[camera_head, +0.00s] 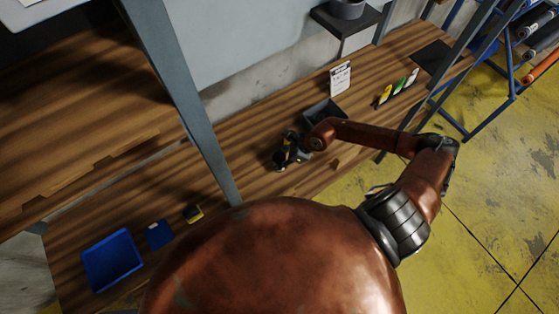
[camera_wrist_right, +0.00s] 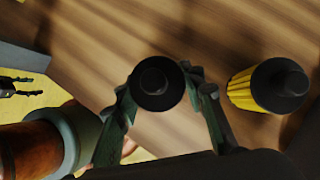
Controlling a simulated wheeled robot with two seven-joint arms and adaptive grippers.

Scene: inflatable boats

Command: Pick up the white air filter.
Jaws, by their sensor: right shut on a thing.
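My right gripper (camera_head: 291,150) is low over the wooden workbench, near its middle. In the right wrist view, its two fingers (camera_wrist_right: 168,98) close around a round thing with a black cap (camera_wrist_right: 156,82), seen from above. The cap hides the body below, so I cannot tell whether it is white or whether it is clear of the bench. No plainly white filter shows. A yellow pleated filter with a black cap (camera_wrist_right: 268,87) stands apart to the right of the fingers. My left gripper (camera_wrist_right: 20,87) shows small at the left edge of that view, fingers apart and empty.
The workbench (camera_head: 240,140) also bears a dark bin (camera_head: 318,113) behind my right gripper, with a white sign (camera_head: 340,79). A blue tray (camera_head: 111,262), a blue item (camera_head: 158,235) and a small yellow-black item (camera_head: 193,213) lie at left. A grey post (camera_head: 185,95) rises between.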

